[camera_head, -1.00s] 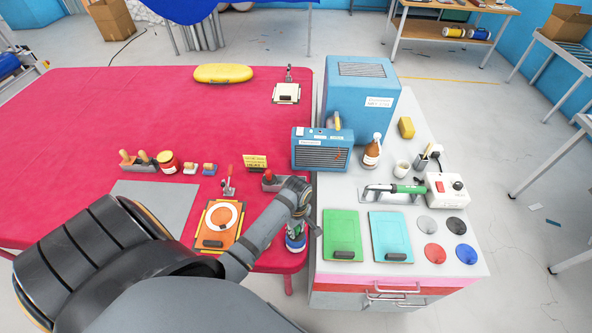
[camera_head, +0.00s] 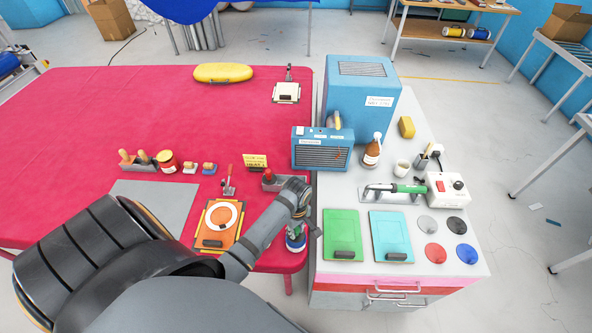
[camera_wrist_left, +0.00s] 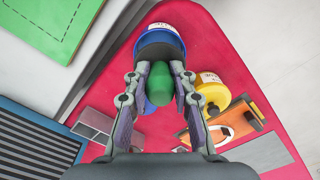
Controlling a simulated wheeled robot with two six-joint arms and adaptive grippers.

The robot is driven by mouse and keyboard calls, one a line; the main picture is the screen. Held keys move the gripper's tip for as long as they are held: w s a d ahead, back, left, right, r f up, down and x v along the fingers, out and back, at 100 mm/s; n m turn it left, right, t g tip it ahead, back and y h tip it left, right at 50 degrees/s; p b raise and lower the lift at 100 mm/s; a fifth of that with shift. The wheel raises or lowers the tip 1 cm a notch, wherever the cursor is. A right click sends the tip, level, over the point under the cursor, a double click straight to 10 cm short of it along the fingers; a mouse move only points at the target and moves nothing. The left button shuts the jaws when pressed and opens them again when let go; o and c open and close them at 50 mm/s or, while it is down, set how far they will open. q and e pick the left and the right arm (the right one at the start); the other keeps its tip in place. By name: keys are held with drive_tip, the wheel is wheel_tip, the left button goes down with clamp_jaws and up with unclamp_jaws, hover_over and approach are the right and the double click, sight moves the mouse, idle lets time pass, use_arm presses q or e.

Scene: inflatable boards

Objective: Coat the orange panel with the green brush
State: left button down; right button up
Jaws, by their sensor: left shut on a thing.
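The orange panel (camera_head: 214,237) lies flat on the red table, with a white ring and a dark clip-like block on it. It also shows in the left wrist view (camera_wrist_left: 237,120). My left gripper (camera_wrist_left: 160,78) is shut on the green brush (camera_wrist_left: 160,92); its rounded green handle is seen nearly end-on. A blue can (camera_wrist_left: 160,43) with a white label is just beyond the handle; it also shows at the table's right edge (camera_head: 296,243). The bristles are hidden, so I cannot tell whether they are inside the can. In the head view my wrist hides the brush. My right gripper is out of view.
A yellow can (camera_wrist_left: 211,80) stands beside the blue can. A grey mat (camera_head: 153,203) lies left of the panel. The white side bench holds a green board (camera_head: 341,228), a cyan board (camera_head: 391,230) and a blue heater-like box (camera_head: 321,151). The table's far part is mostly clear.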

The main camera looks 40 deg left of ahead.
use_arm(q)
drive_tip(key=shift+f, duration=0.15)
idle(1.2)
drive_tip(key=shift+r, duration=3.6)
